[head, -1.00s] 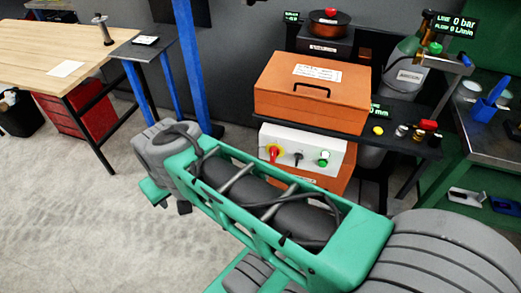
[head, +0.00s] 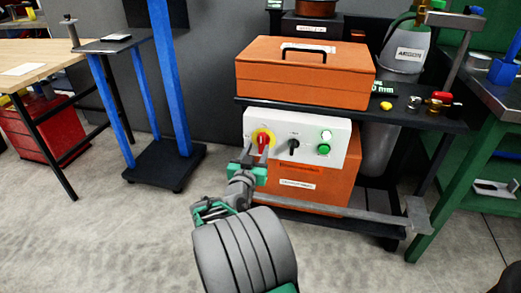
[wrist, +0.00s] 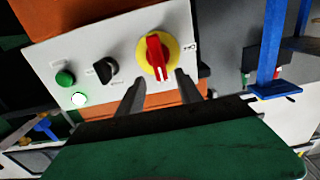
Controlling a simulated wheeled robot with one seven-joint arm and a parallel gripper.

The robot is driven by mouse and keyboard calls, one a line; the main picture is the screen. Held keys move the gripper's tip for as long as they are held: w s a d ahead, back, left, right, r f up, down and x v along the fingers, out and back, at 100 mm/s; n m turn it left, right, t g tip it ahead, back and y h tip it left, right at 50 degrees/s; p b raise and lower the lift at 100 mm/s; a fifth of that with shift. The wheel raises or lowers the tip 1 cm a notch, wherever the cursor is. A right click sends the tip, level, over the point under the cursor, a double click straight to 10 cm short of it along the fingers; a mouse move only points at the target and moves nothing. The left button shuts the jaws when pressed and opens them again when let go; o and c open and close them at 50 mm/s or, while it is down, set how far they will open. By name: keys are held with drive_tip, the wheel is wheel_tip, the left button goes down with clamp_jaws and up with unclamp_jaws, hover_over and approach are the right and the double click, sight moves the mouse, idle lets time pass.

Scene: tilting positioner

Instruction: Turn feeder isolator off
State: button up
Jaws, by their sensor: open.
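The feeder isolator, a red handle on a yellow disc (head: 263,139), sits at the left of a white control panel (head: 300,128). In the wrist view the isolator (wrist: 156,55) is just beyond the fingertips, its red handle close to upright in the picture. A small dark mark beside the disc is too small to read surely. My gripper (head: 260,160) is open and empty, in front of the panel and slightly below the isolator in the head view. In the wrist view my gripper's two fingers (wrist: 159,88) are spread, with a gap between them and no visible contact with the handle.
Beside the isolator are a black rotary switch (head: 293,146), a green button (head: 323,149) and a pale lit lamp (head: 326,135). An orange case (head: 305,85) stands on the shelf above. A blue-posted stand (head: 172,80) is at left. Floor in front is clear.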

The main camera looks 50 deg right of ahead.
sight(261, 141)
drive_tip(key=x, duration=0.5)
drive_tip(key=shift+d+b, duration=0.1)
drive_tip(key=shift+b, duration=0.3)
drive_tip(key=shift+c, duration=0.2)
clamp_jaws()
